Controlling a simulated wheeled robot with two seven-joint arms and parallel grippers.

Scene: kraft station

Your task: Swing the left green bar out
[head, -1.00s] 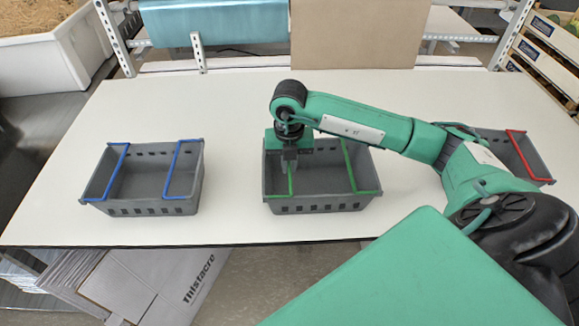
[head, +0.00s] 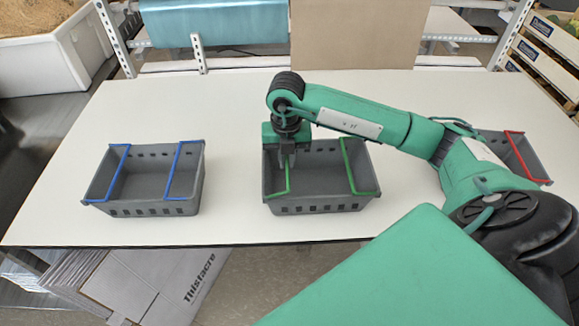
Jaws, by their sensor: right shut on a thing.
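The left green bar (head: 288,181) lies at the left end of the middle grey crate (head: 320,205). The right green bar (head: 355,168) crosses the same crate toward its right end. My right gripper (head: 286,163) comes down from above at the crate's left end. It is shut on the left green bar, and its fingers hide the bar's upper part. My left gripper is not in view.
A grey crate with blue bars (head: 150,205) stands to the left, with clear white table (head: 235,130) between. A crate with a red bar (head: 525,157) is at the right, partly behind my right arm. A brown board (head: 358,35) stands behind the table.

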